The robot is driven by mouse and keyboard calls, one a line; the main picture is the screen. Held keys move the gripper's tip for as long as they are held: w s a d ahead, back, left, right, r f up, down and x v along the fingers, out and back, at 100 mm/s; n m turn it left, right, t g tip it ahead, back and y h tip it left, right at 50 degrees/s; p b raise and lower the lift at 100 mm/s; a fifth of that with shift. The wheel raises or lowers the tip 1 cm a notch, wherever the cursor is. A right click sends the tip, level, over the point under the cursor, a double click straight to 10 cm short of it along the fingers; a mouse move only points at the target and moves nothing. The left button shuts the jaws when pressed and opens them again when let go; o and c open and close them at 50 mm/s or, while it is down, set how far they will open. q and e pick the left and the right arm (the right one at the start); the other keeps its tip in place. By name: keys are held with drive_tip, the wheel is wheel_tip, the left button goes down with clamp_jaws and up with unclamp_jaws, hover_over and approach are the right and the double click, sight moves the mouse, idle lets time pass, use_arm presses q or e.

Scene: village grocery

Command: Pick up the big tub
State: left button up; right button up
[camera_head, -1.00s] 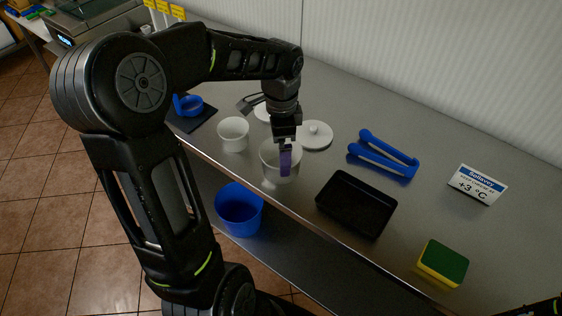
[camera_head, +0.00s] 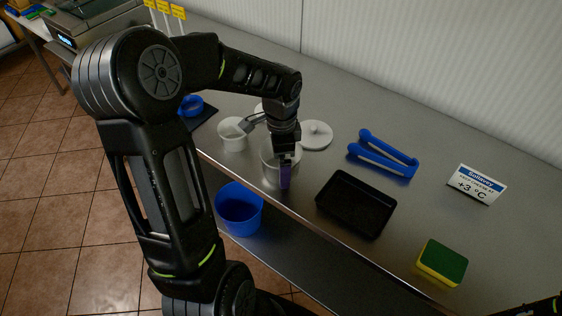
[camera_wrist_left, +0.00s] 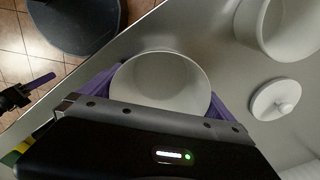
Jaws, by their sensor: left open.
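The big tub (camera_head: 270,172), white and round, stands upright near the front edge of the steel counter, partly hidden by my left gripper (camera_head: 285,178). In the left wrist view the tub (camera_wrist_left: 162,72) sits between the purple fingers of my left gripper (camera_wrist_left: 160,92), one on each side. The fingers are open; I cannot tell whether either touches the wall. A smaller white tub (camera_head: 233,138) stands to its left, and a white lid with a knob (camera_head: 316,134) lies behind it. At the left edge of the wrist view is my right gripper (camera_wrist_left: 40,82), its jaws unclear.
A black tray (camera_head: 356,204) lies right of the tub, with blue tongs (camera_head: 384,156) behind it. A sponge (camera_head: 442,262) and a temperature sign (camera_head: 478,184) are farther right. A blue bucket (camera_head: 239,208) is below the counter's front edge (camera_head: 330,236).

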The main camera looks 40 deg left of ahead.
use_arm(q)
drive_tip(key=shift+c, duration=0.6)
drive_tip(key=c, duration=0.8)
drive_tip(key=shift+c, duration=0.2)
drive_tip(key=shift+r, duration=0.1)
wheel_tip(320, 180, up, 10)
drive_tip(key=shift+b, duration=0.45)
